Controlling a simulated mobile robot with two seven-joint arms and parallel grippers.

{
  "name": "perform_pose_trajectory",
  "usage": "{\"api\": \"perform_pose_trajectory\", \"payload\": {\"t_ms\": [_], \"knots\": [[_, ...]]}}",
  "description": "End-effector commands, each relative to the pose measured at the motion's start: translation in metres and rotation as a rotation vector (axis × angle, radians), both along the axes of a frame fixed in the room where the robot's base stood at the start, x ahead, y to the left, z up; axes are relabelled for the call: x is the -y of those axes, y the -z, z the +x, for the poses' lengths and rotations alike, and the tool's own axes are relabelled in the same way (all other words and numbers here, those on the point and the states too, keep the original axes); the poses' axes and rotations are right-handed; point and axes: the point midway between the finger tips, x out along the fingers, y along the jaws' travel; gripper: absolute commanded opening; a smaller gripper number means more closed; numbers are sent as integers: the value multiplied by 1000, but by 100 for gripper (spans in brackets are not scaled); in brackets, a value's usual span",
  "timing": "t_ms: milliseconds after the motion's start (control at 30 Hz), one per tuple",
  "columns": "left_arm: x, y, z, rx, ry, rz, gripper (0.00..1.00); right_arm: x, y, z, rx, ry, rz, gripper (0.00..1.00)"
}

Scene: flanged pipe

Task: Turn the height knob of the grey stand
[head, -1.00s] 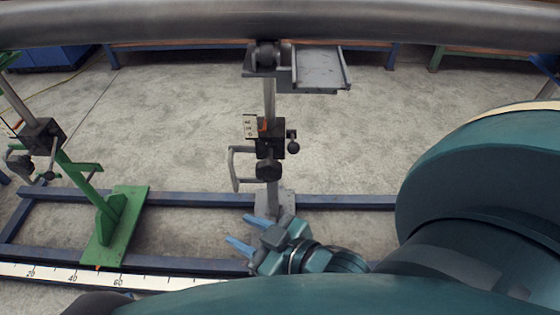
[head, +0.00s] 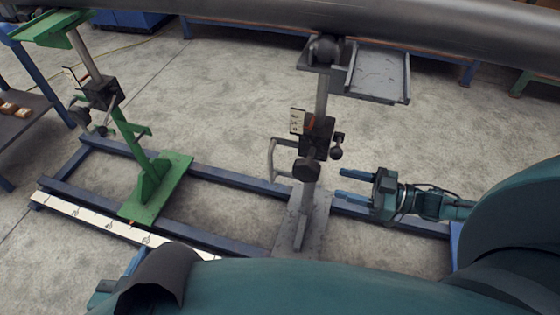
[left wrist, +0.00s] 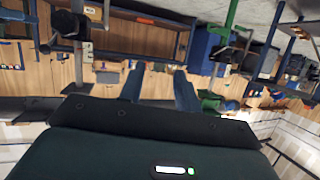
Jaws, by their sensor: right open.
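The grey stand (head: 321,97) stands upright in the middle of the head view. A round black knob (head: 307,170) is on the front of its dark clamp block (head: 318,138). A smaller black ball knob (head: 336,153) sticks out on the block's right side. A grey bent handle (head: 272,160) is on the left. My right gripper (head: 340,184) is open and empty, right of the stand and slightly below the knobs. Its blue fingers point left and appear apart from the stand. My left gripper (left wrist: 159,70) shows in the left wrist view with two separated fingers and nothing between them.
A thick grey pipe (head: 440,30) crosses above the stand. A green stand (head: 160,188) is at left. Blue floor rails (head: 225,178) and a white scale strip (head: 110,225) run along the floor. Open concrete floor lies behind the stands.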

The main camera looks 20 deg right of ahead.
Motion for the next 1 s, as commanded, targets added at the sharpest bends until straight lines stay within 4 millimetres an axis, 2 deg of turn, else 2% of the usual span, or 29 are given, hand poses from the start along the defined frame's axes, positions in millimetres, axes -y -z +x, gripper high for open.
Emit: {"api": "perform_pose_trajectory", "payload": {"t_ms": [67,167,333,700,1000], "knots": [[0,0,0,0,1,1,33,13,-4,1,-1,-14,1,47],[0,1,0,1,2,1,33,14,-6,3,-1,-22,5,47],[1,5,0,2,4,5,33,-6,-7,19,2,-23,8,47],[2,3,6,79,7,6,33,-67,-6,63,2,-23,8,47],[4,5,7,101,12,3,33,-87,-6,78,-1,-22,4,47]]}}
